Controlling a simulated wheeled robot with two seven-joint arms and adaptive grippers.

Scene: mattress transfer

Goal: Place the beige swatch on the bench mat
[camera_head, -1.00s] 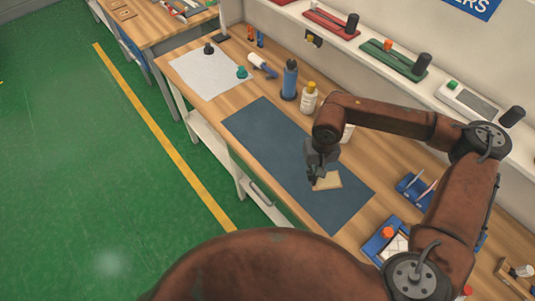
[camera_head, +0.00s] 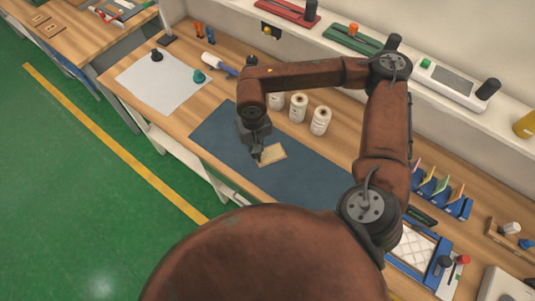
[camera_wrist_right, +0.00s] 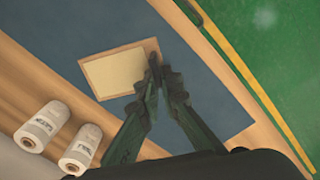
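The beige swatch (camera_head: 271,155) is a small pale rectangle with a tan border. It is over the dark blue bench mat (camera_head: 215,135), and I cannot tell whether it touches the mat or hangs just above it. My right gripper (camera_head: 257,157) points down at the swatch's left edge in the head view. In the right wrist view the fingertips (camera_wrist_right: 157,62) close on one edge of the swatch (camera_wrist_right: 115,72), with the mat (camera_wrist_right: 205,75) beneath. My left gripper is not in view.
Several white spools (camera_head: 298,108) stand behind the mat. A white sheet (camera_head: 160,80) with small knobs lies to the left. A blue rack (camera_head: 440,190) and a blue tray (camera_head: 420,250) are to the right. A shelf with coloured devices (camera_head: 350,40) runs along the back.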

